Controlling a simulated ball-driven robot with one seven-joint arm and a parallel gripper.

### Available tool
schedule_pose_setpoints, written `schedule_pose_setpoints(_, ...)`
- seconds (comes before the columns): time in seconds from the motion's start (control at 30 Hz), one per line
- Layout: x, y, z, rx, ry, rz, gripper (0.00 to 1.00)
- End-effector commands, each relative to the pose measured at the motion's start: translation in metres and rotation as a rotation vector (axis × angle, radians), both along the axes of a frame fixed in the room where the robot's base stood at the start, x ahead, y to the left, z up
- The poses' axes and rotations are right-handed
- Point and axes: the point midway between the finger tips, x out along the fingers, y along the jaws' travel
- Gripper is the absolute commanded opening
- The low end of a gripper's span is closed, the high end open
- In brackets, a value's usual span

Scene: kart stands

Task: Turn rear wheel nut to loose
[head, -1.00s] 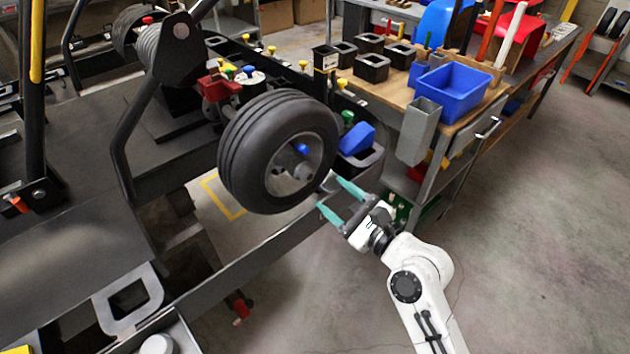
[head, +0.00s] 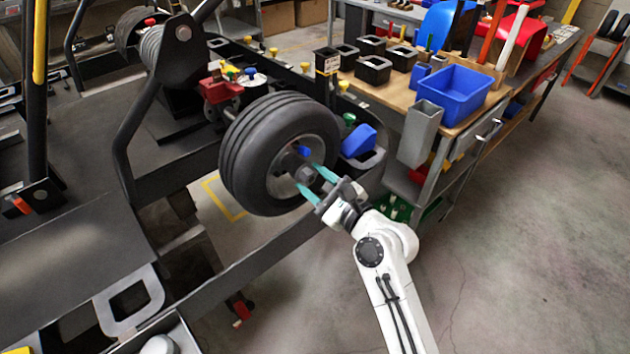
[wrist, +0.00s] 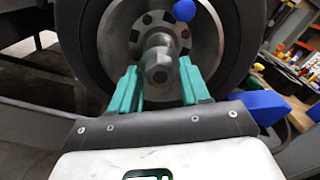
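The rear wheel (head: 262,155) has a black tyre and a grey hub facing my arm. In the wrist view the grey hex wheel nut (wrist: 159,62) sits on the axle at the hub's centre. A blue round knob (wrist: 184,10) is just above it on the hub, and it also shows in the head view (head: 304,151). My gripper (head: 314,180) has teal fingers pointing at the hub. In the wrist view my gripper (wrist: 158,88) is open, with one finger on each side of the nut and gaps between. The nut's contact with the fingers is not seen.
A blue wedge-shaped block (head: 358,141) lies right of the wheel. A workbench (head: 395,95) with black bins and a blue bin (head: 451,93) stands behind to the right. The black kart frame (head: 215,285) runs below the wheel.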

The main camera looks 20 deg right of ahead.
Motion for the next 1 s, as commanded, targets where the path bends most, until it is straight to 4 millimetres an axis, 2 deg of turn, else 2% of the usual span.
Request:
schedule_pose_setpoints(0.03,-0.0001,0.0,0.0,0.0,0.0,0.0,0.41)
schedule_pose_setpoints(0.47,-0.0002,0.0001,-0.0002,0.0,0.0,0.001,0.01)
schedule_pose_setpoints(0.77,-0.0003,-0.0002,-0.0004,-0.04,-0.012,0.0,0.01)
schedule_pose_setpoints(1.0,-0.0004,-0.0007,-0.0008,-0.176,-0.056,0.0,0.01)
